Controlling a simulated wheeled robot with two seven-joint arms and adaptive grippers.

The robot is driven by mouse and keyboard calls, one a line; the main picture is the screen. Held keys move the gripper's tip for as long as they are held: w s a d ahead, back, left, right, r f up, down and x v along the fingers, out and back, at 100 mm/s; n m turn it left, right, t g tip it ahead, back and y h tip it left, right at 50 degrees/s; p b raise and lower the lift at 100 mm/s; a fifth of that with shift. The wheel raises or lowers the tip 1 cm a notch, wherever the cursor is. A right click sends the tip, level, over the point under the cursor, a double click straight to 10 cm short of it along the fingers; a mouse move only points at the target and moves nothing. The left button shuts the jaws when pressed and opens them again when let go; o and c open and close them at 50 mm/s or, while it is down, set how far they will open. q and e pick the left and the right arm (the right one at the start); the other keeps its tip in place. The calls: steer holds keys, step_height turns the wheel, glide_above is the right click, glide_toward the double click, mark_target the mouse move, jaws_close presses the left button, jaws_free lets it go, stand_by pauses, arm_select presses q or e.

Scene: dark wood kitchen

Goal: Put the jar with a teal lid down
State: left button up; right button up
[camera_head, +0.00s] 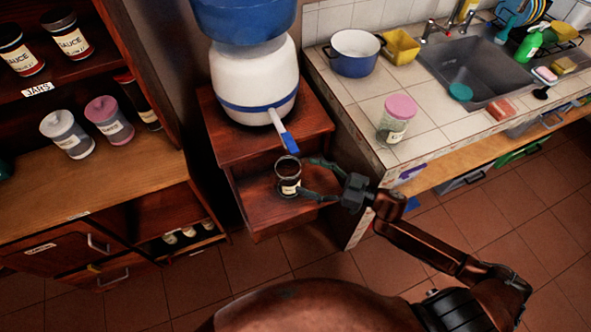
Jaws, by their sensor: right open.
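A glass jar (288,177) with dark contents and a pale label stands upright on the lower shelf of the wooden stand, under the dispenser's tap. Its top looks like a dark, open rim; I cannot make out a teal lid on it. My right gripper (308,177) is open at the jar's right side. One finger is near its upper part and one near its base; I cannot tell whether they touch it. My left gripper is out of view.
The blue and white water dispenser (255,85) stands on the upper part of the wooden stand (228,148). A pink-lidded jar (397,118) stands near the tiled counter's edge. Shelves with several jars are at left. The shelf beside the jar is clear.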

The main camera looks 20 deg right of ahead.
steer(key=v, duration=0.5)
steer(key=shift+p, duration=0.4)
